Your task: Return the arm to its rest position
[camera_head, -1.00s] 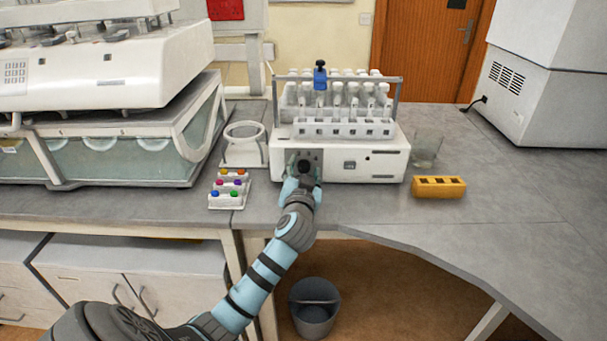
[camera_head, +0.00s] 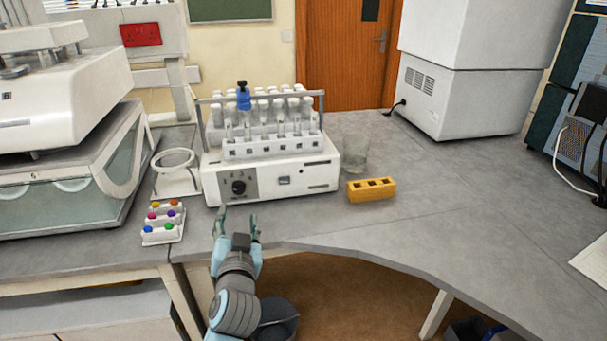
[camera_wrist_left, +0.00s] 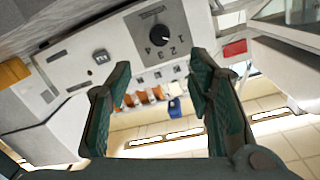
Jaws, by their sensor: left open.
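My left gripper (camera_head: 237,222) is open and empty at the front edge of the bench, just in front of the white shaker machine (camera_head: 310,178). Its two fingers point toward the machine, with a visible gap between them and the dark knob (camera_head: 238,187). In the left wrist view the open green fingers (camera_wrist_left: 160,85) frame the machine's front panel, and the knob (camera_wrist_left: 160,35) with its numbered dial shows beyond them. My left arm comes in from the bottom. My right gripper is not in view.
On the machine stands a rack of capped tubes (camera_head: 265,145) with a blue clamp (camera_head: 243,97). A glass beaker (camera_head: 355,156) and a yellow block (camera_head: 371,190) are to the right. A tray of coloured caps (camera_head: 163,224) and a white ring stand (camera_head: 176,178) are left.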

